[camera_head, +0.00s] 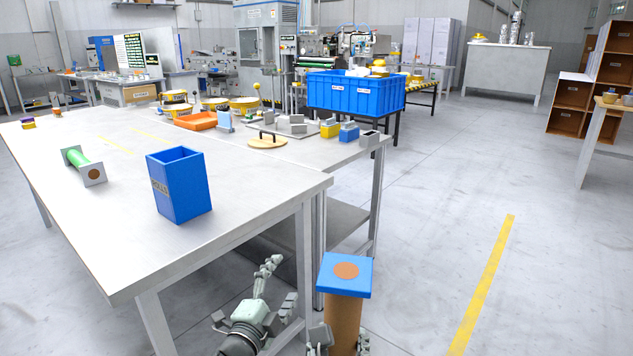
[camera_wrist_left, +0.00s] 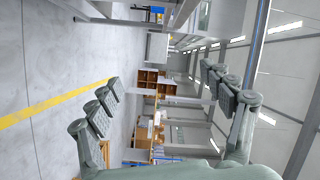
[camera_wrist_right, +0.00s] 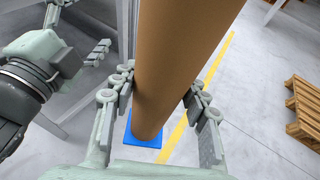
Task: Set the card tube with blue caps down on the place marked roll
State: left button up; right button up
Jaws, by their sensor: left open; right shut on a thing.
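The card tube (camera_head: 343,320) is brown with square blue caps. It stands about upright in front of the table, beyond its right edge. Its top cap (camera_head: 346,273) has a brown disc. My right gripper (camera_wrist_right: 160,85) is shut around the tube's side (camera_wrist_right: 180,45); the far blue cap (camera_wrist_right: 143,141) shows beyond the fingers. My left gripper (camera_head: 277,287) is open and empty, left of the tube and beside the table; its fingers are spread in the left wrist view (camera_wrist_left: 162,90).
A green roll with grey square ends (camera_head: 84,166) lies on the grey table (camera_head: 110,235). An orange tray (camera_head: 196,121), a round wooden lid (camera_head: 267,142) and small blocks stand farther back. A large blue crate (camera_head: 355,95) is behind. The floor at right is open.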

dwell(0.3)
pick_arm(q)
jog(key=s+a+f+n+g+y, duration=0.35)
jog(key=s+a+f, duration=0.25)
jog(key=f, duration=0.5)
jog(key=s+a+f+n+g+y, duration=0.2)
jog(key=s+a+f+n, duration=0.35)
jog(key=f, duration=0.55)
jog(key=s+a+f+n+g, duration=0.2)
jog(key=s+f, duration=0.3)
jog(key=s, duration=0.3)
jog(key=s+a+f+n+g+y, duration=0.1)
jog(key=s+a+f+n+g, duration=0.1)
jog(key=s+f, duration=0.3)
jog(key=s+a+f+n+g, duration=0.2)
jog(key=s+a+f+g, duration=0.2)
jog(key=s, duration=0.7)
jog(key=shift+s+a+f+y, duration=0.2)
jog(key=shift+s+f+y, duration=0.15)
jog(key=shift+s+f, duration=0.05)
